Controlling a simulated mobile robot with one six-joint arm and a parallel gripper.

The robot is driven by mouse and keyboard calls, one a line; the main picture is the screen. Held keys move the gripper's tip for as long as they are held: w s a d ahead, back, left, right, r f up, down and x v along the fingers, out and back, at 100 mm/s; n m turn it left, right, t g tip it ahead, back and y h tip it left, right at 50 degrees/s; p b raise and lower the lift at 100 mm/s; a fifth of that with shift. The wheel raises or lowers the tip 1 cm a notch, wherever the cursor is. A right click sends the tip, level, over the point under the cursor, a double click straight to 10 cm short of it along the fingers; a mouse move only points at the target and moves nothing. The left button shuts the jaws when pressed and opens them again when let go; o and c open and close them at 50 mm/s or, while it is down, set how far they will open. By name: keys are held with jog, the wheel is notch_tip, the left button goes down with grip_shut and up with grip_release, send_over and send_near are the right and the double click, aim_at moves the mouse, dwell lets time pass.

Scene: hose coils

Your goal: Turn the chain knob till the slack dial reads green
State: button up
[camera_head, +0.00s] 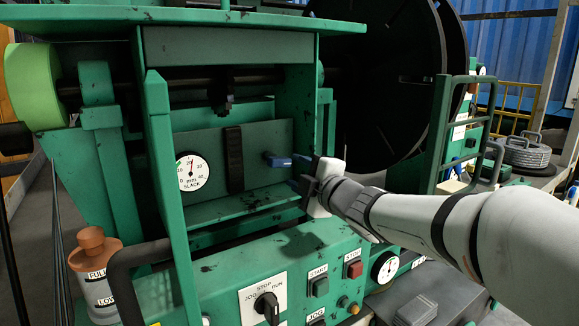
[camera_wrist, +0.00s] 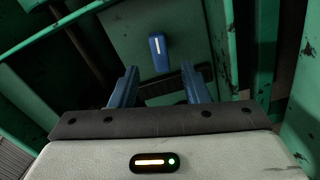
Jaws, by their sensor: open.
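The slack dial (camera_head: 194,172) is a white round gauge marked in mm on the green panel. The chain knob (camera_head: 277,161) is a small blue handle on the same panel, right of the dial. In the wrist view the knob (camera_wrist: 158,47) stands upright with a white line on its face. My gripper (camera_head: 297,172) is open, just right of the knob. In the wrist view the blue fingers of my gripper (camera_wrist: 159,70) flank the space below the knob, apart from it.
A dark vertical slotted strip (camera_head: 234,160) sits between dial and knob. Green posts and a ledge frame the recess. Below is a control panel with a black selector (camera_head: 267,307), a green start button (camera_head: 319,287) and a red stop button (camera_head: 354,269).

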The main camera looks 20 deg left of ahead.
aim_at(282, 164)
jog(key=shift+p+x, duration=0.45)
jog(key=shift+x, duration=1.6)
jog(key=shift+w+a, duration=0.15)
jog(key=shift+a, duration=0.1)
jog(key=shift+w+a, duration=0.1)
